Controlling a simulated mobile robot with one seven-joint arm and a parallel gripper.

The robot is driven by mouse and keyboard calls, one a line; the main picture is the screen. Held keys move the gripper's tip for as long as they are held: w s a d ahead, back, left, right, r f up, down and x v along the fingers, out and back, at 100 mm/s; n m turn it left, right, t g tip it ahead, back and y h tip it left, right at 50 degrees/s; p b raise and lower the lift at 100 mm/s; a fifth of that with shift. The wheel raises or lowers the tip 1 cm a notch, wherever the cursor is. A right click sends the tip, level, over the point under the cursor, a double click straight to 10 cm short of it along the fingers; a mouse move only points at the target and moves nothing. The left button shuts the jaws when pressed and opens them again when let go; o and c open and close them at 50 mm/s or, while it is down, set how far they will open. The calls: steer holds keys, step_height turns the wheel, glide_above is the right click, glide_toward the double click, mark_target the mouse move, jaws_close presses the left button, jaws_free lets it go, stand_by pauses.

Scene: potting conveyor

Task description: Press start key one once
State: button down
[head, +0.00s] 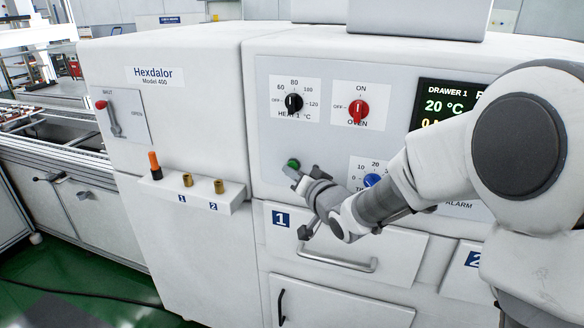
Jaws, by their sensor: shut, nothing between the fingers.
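A round green button (293,163) sits on the light grey control panel (272,130), above the drawer front labelled 1 (340,242). It is the only key of this kind in view. Any label for it is hidden or too small to read. My gripper (291,172) is shut and empty, with its tips at the lower edge of the green button. I cannot tell whether the tips touch the button or stop just short of it. My arm comes in from the right and covers the lower part of the panel.
The panel also holds a black heat dial (293,103), a red oven knob (358,108), a partly covered blue dial (372,180) and a display (440,105) reading 20 °C. A small shelf (205,200) with pegs juts out at left. A drawer handle (338,261) sticks out below my gripper.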

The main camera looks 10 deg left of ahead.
steer(key=shift+w, duration=0.45)
stand_by(0.6)
steer(key=shift+s+b, duration=0.35)
steer(key=shift+s, duration=0.5)
steer(key=shift+s, duration=0.1)
steer(key=s, duration=0.1)
steer(key=s+b, duration=0.1)
steer(key=s, duration=0.2)
steer(key=shift+s+a+b, duration=0.25)
steer(key=shift+s+b, duration=0.15)
stand_by(0.4)
